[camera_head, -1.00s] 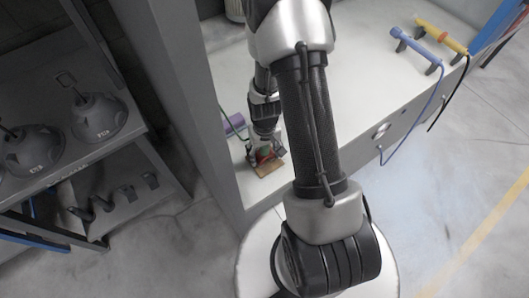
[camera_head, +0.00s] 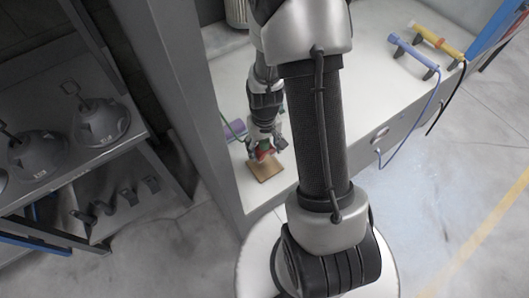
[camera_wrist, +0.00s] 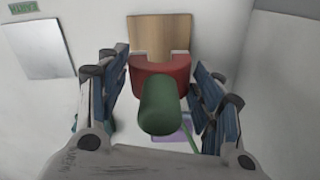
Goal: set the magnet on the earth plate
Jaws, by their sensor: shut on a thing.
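The magnet is a red horseshoe block (camera_wrist: 150,70) with a green handle (camera_wrist: 158,105). My gripper (camera_wrist: 160,80) is shut on it, with one finger on each side. In the head view my gripper (camera_head: 265,149) holds the magnet over or just behind the brown board; its red part shows between the fingers. The earth plate (camera_wrist: 38,48) is a grey metal square at upper left in the wrist view, apart from the magnet, with a green label (camera_wrist: 23,6) beside it. I cannot make out the plate in the head view.
A brown wooden board (camera_head: 264,172) lies on the white bench near its left front corner. A purple block (camera_head: 235,129) with a green cable is behind the gripper. Blue (camera_head: 412,55) and yellow (camera_head: 438,42) handled probes rest at the right. A grey side panel bounds the left.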

